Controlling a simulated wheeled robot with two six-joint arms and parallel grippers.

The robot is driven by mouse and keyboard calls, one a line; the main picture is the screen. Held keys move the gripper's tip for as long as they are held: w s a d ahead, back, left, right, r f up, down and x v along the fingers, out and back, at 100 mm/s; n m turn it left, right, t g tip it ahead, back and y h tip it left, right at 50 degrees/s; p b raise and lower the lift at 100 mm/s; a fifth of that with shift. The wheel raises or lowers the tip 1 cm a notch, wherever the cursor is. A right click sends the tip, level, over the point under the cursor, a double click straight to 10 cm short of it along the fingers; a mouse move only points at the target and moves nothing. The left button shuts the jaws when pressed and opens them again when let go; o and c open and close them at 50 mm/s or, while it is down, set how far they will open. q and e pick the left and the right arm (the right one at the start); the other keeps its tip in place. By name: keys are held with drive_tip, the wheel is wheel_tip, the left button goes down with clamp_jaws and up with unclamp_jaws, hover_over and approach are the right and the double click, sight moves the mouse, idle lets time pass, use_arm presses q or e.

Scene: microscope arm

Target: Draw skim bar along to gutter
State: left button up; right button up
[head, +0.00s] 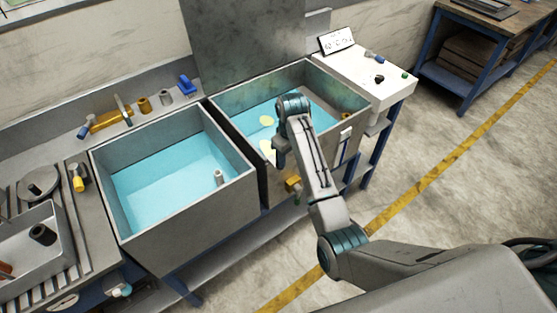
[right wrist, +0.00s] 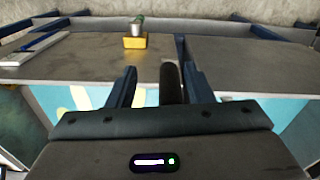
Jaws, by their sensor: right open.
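The right-hand steel tank (head: 235,128) holds blue liquid with pale yellow patches (head: 267,120) on it. My right gripper (right wrist: 157,65) is open over this tank; the wrist hides most of it in the head view. In the right wrist view, a dark upright rod-like piece (right wrist: 171,85) shows between the fingers, nearer the right one. I cannot tell whether it touches a finger or whether it belongs to the skim bar. I cannot make out the bar's length or the gutter; my arm covers part of the tank. My left gripper is not in view.
A second tank (head: 222,208) of blue liquid stands at left. A yellow fitting (head: 293,185) juts from the right tank's front. A white side table (head: 370,75) with a sign (head: 336,40) stands at right. A grey tray (head: 45,240) lies far left. Floor is clear at right.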

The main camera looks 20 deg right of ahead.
drive_tip(key=shift+n, duration=0.4)
drive_tip(key=r, duration=0.2)
drive_tip(key=w+a+r, duration=0.1)
drive_tip(key=r, duration=0.1)
drive_tip(key=w+a+r, duration=0.1)
drive_tip(key=r, duration=0.1)
drive_tip(key=shift+w+a+r, duration=0.15)
drive_tip(key=shift+a+r, duration=0.05)
drive_tip(key=shift+r, duration=0.1)
drive_tip(key=shift+a+f, duration=0.1)
drive_tip(key=shift+f, duration=0.1)
wheel_tip(320, 180, down, 3)
drive_tip(key=shift+b, duration=1)
drive_tip(key=shift+d+f+g+p, duration=0.2)
drive_tip(key=shift+f+g+p, duration=0.15)
drive_tip(key=shift+p, duration=0.55)
wheel_tip(320, 180, down, 5)
drive_tip(key=shift+f+p, duration=0.2)
drive_tip(key=shift+p, duration=0.65)
drive_tip(key=shift+w+f, duration=0.1)
drive_tip(key=shift+f, duration=0.55)
clamp_jaws()
